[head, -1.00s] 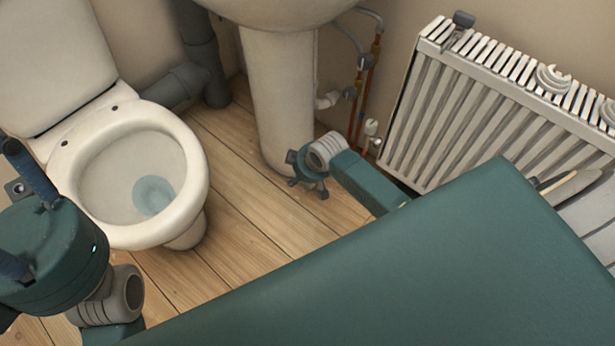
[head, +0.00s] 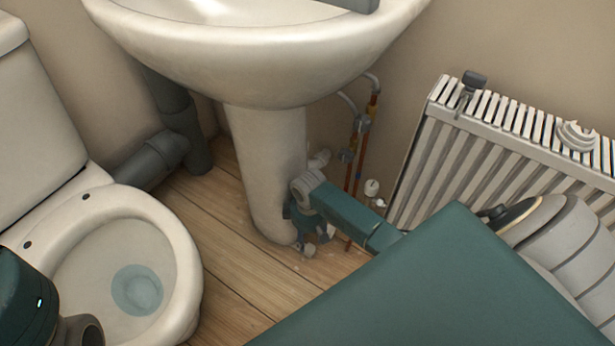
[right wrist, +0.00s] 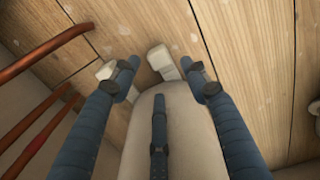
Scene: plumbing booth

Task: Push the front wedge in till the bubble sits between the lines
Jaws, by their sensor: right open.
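The white basin (head: 270,60) stands on its pedestal (head: 262,165). My right gripper (head: 316,236) is low beside the foot of the pedestal. In the right wrist view my right gripper (right wrist: 160,84) is open and empty, its dark blue fingers spread over the pedestal foot (right wrist: 158,102). One pale wedge (right wrist: 161,62) sticks out from the foot between two fingertips. A second pale piece (right wrist: 105,70) lies partly behind the left finger. I cannot tell whether a finger touches either. A grey bar, perhaps the level (head: 352,4), is cut off at the top; no bubble shows. My left gripper is outside the view.
The toilet (head: 175,250) stands at the left with a grey waste pipe (head: 160,155) behind it. Copper pipes (head: 362,150) rise close to the right gripper. A radiator (head: 510,150) is on the right wall. The wooden floor (head: 230,240) between toilet and pedestal is clear.

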